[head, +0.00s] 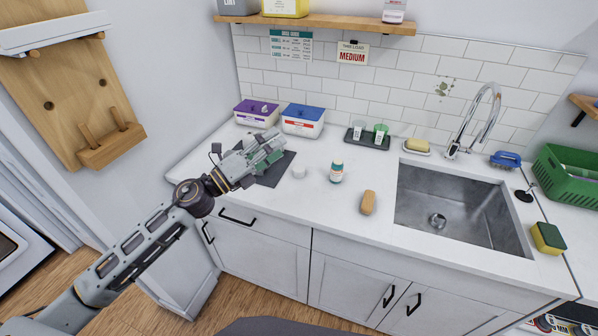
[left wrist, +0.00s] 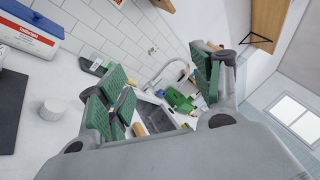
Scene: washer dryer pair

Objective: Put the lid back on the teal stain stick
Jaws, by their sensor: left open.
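A small bottle with a teal top and a white label (head: 336,173), which looks like the teal stain stick, stands upright on the white counter. A short white cylinder (head: 299,172), possibly its lid, stands on the counter just left of it. The cylinder also shows in the left wrist view (left wrist: 53,110), left of my fingers. My left gripper (head: 268,148) is open with nothing seen between its green-padded fingers. It is above the dark mat, left of the cylinder and bottle. I cannot make out the bottle in the left wrist view. My right gripper is not in view.
A dark mat (head: 272,176) lies under my left gripper. A tan brush (head: 368,203) lies right of the bottle, before the sink (head: 455,205). The front counter is clear.

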